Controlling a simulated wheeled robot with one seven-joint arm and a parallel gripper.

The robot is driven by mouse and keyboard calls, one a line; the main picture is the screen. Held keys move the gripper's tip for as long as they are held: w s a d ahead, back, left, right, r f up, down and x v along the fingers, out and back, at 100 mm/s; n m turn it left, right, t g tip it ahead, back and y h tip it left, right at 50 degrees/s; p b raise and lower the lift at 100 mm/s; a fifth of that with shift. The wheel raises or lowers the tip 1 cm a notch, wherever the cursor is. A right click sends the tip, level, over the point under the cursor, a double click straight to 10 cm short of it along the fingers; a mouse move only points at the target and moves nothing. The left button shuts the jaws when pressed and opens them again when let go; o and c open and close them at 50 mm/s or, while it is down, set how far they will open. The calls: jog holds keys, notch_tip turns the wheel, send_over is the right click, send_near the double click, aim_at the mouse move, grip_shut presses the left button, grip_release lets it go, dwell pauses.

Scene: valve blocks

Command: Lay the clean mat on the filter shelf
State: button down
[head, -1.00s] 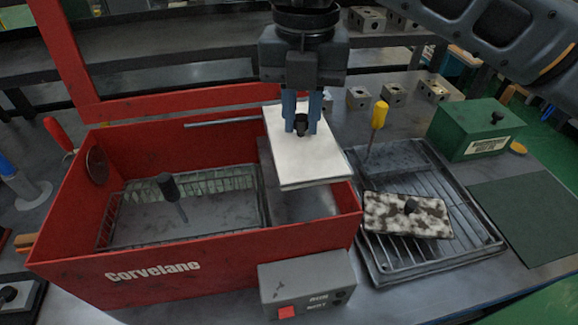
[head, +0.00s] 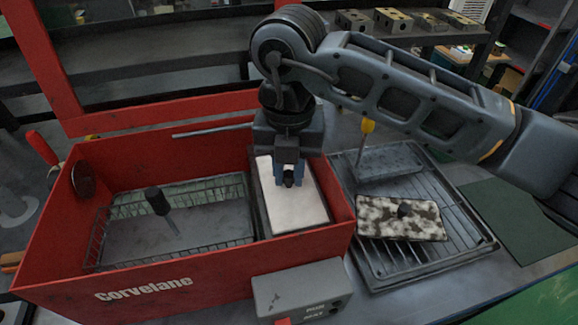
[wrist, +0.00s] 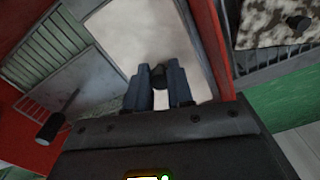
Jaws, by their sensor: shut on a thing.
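The clean mat (head: 297,206) is a white rectangular pad with a dark knob. It lies level inside the right end of the red Corvelane tank, over the grey filter shelf (head: 262,222), whose edge shows around it. Whether the mat touches the shelf I cannot tell. My gripper (head: 289,180) points down and is shut on the mat's knob. In the wrist view the fingers (wrist: 159,88) close around the knob, and the mat (wrist: 140,40) spreads beyond them.
A wire basket (head: 215,215) with a dark-handled plate fills the tank's left part. A soiled, blotched mat (head: 400,218) lies on the rack tray (head: 455,250) to the right. A grey control box (head: 300,291) stands in front. The red tank walls (head: 190,265) surround the mat closely.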

aim_at(289, 172)
jog(key=shift+f, duration=0.15)
jog(key=c, duration=1)
grip_release()
notch_tip(289, 172, up, 12)
jog(key=b, duration=0.1)
jog(key=shift+r, duration=0.2)
